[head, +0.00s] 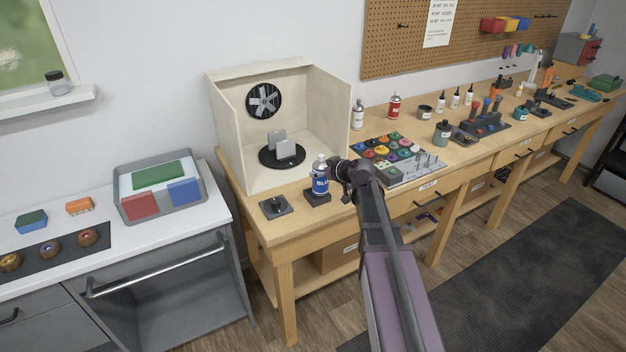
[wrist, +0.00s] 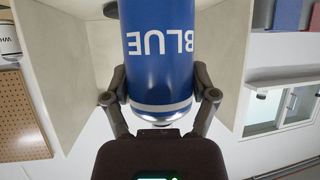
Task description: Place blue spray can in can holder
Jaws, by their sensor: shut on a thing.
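The blue spray can (head: 320,184) stands upright at the front of the bench, left of my gripper. My gripper (head: 335,171) is shut on it, reaching in from the right. In the wrist view, which is upside down, both fingers press the sides of the blue can (wrist: 160,60) near its silver rim; its other end is cut off by the frame. A dark square can holder (head: 317,198) sits directly under the can. I cannot tell whether the can is seated in it or just above it.
Behind stands an open spray booth (head: 230,130) with a turntable (head: 283,157). A white can (head: 358,115) and red can (head: 394,105) stand further back. A tray of colored paint pots (head: 412,178) lies right.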

